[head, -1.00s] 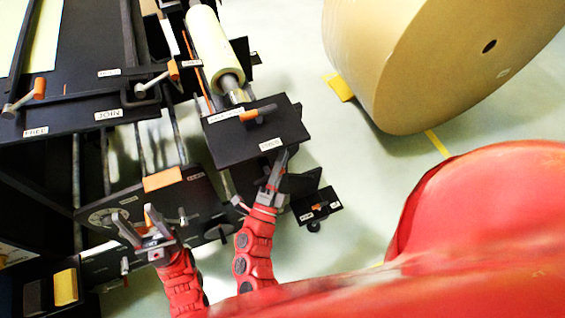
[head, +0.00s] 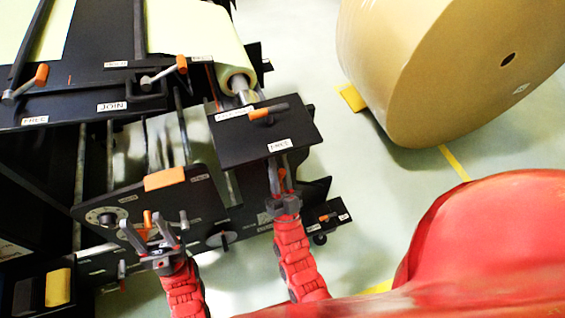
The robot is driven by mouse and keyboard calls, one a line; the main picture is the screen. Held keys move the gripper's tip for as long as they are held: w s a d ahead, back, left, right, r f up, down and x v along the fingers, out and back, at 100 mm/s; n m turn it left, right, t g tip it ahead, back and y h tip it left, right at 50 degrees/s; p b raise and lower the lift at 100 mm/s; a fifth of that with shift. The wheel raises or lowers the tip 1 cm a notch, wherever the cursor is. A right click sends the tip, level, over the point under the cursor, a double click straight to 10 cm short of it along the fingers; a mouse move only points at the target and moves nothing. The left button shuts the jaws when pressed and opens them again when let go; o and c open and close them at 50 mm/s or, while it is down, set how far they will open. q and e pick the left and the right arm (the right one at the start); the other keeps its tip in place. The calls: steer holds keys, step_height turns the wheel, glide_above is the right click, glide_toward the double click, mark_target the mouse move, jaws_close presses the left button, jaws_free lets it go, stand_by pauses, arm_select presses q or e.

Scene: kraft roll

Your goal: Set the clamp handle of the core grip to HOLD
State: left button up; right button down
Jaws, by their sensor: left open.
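The core grip is a black plate (head: 240,145) at the end of the pale roll's shaft. Its clamp handle (head: 262,113) has an orange part and a dark bar and lies across the plate's upper part. The orange part is beside a white label (head: 235,112) that I cannot read clearly. A second label, apparently FREE (head: 279,145), is at the plate's lower right. My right gripper (head: 279,168) is just below this plate's lower edge, apart from the handle; its jaw gap is unclear. My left gripper (head: 150,228) is open, lower left, in front of a panel with a dial.
The panel (head: 190,200) has an orange block (head: 165,178) on its top edge. Two more orange-tipped handles (head: 40,74) (head: 181,64) are on the black table at upper left. A large kraft roll (head: 430,75) stands at right on the pale floor. A small black bracket (head: 327,217) is at lower right.

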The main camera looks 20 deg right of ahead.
steer(key=shift+a+n+g+y+b, duration=0.15)
steer(key=shift+a+n+y, duration=0.1)
steer(key=shift+n+y, duration=1.2)
steer(key=shift+a+n+g+y+b, duration=0.1)
steer(key=shift+a+n+y+b, duration=0.1)
steer(key=shift+n+y, duration=1.25)
steer(key=shift+a+n+g+y+b, duration=0.15)
steer(key=shift+a+n+y, duration=0.1)
steer(key=shift+n+y, duration=1.15)
steer(key=shift+n, duration=0.3)
steer(key=c, duration=0.8)
jaws_free()
steer(key=shift+o, duration=0.2)
steer(key=b+v, duration=0.1)
steer(key=v, duration=1.6)
steer(key=shift+s+f+b, duration=0.15)
steer(key=shift+f+b, duration=0.05)
steer(key=shift+b, duration=0.2)
steer(key=shift+r, duration=0.1)
